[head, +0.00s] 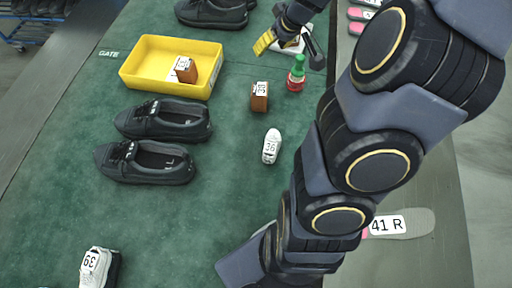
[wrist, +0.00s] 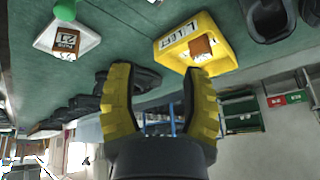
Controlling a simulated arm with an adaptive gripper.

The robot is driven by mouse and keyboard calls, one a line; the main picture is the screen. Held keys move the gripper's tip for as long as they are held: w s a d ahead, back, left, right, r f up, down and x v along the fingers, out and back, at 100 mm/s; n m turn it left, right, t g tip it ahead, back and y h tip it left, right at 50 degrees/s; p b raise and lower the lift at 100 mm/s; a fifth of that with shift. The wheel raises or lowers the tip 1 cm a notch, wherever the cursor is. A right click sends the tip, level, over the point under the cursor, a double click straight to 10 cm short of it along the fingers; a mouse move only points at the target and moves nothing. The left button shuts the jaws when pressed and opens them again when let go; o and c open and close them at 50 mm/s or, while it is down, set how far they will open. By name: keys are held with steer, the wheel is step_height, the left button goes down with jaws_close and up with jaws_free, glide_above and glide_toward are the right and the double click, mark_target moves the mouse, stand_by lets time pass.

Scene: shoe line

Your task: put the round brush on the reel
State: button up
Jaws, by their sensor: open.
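My gripper (head: 265,42) is at the far end of the green table in the head view, partly hidden by my own arm. Its yellow fingers stand apart with nothing between them in the wrist view (wrist: 158,73). A white object with dark parts (head: 290,46) is right beside the gripper in the head view, partly covered. I cannot surely make out the round brush or the reel. A green-topped red bottle (head: 297,73) stands a little nearer than the gripper.
A yellow tray (head: 135,78) at the left holds a labelled brown block (head: 186,69). Another brown block (head: 260,97) and a white piece marked 36 (head: 271,147) stand mid-table. Black shoes (head: 150,160) lie at the left. The table's near middle is clear.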

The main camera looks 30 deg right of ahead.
steer(key=s+a+r+n+g+y, duration=0.1)
steer(key=s+a+r, duration=0.1)
steer(key=a, duration=0.5)
steer(key=s+a+r+n+g, duration=0.1)
steer(key=s+a+r, duration=0.1)
steer(key=a, duration=0.4)
steer(key=s+a+r+g, duration=0.1)
steer(key=s+a, duration=0.2)
steer(key=s, duration=0.3)
steer(key=s+a+r+g+h, duration=0.1)
steer(key=s+a+g, duration=0.1)
steer(key=s, duration=0.5)
steer(key=s+a+r+m+g+h, duration=0.1)
steer(key=s+a+g, duration=0.1)
steer(key=s, duration=0.5)
steer(key=shift+s+a+r, duration=0.15)
steer(key=shift+a+r, duration=0.15)
steer(key=shift+a, duration=0.5)
